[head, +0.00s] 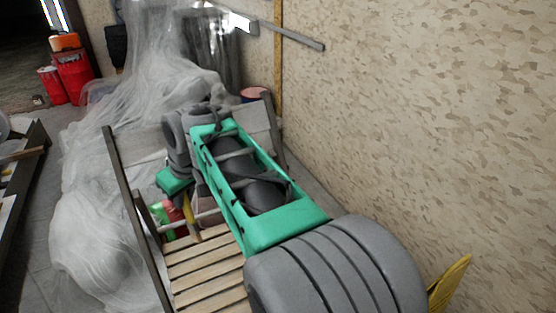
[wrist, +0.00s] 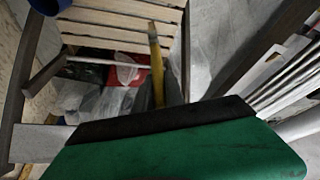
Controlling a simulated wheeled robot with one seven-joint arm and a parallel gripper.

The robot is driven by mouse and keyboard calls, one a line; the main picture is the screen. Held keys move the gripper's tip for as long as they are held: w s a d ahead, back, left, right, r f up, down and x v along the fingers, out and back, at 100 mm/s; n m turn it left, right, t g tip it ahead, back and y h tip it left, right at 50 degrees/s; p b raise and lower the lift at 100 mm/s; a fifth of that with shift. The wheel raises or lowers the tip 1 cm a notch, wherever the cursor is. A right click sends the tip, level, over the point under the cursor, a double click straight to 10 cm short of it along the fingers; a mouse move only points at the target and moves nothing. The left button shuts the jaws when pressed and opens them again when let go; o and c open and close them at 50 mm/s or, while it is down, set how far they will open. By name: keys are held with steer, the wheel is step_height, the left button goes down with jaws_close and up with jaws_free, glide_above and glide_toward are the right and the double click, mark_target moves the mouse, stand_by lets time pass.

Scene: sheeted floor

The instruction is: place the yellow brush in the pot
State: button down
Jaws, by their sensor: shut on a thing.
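The yellow brush (head: 191,217) points down from my gripper (head: 185,202) in the head view, above the end of a slatted wooden bench. In the wrist view the brush (wrist: 156,65) stands out between the dark fingers of my gripper (wrist: 160,96), which is shut on it. No pot shows clearly in the head view.
The slatted bench (head: 205,264) has dark side rails. Red and green items (wrist: 125,70) lie low beyond its slats. Plastic sheeting (head: 100,225) covers the floor at left. A patterned wall (head: 430,120) closes the right side. Red canisters (head: 72,75) stand far left.

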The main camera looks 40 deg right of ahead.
steer(key=s+d+f+n+p, duration=0.1)
steer(key=s+d+p, duration=0.1)
steer(key=d, duration=0.7)
steer(key=s+d+f+n+y+p, duration=0.1)
steer(key=s+d+n+p, duration=0.1)
steer(key=d, duration=0.8)
steer(key=s+d+f+n+p, duration=0.1)
steer(key=s+d+p, duration=0.2)
steer(key=d, duration=0.6)
step_height(320, 180, down, 16)
steer(key=b, duration=1.3)
steer(key=shift+f+g, duration=0.2)
steer(key=shift+g, duration=0.1)
steer(key=shift+w+a, duration=0.1)
steer(key=c, duration=1.3)
jaws_free()
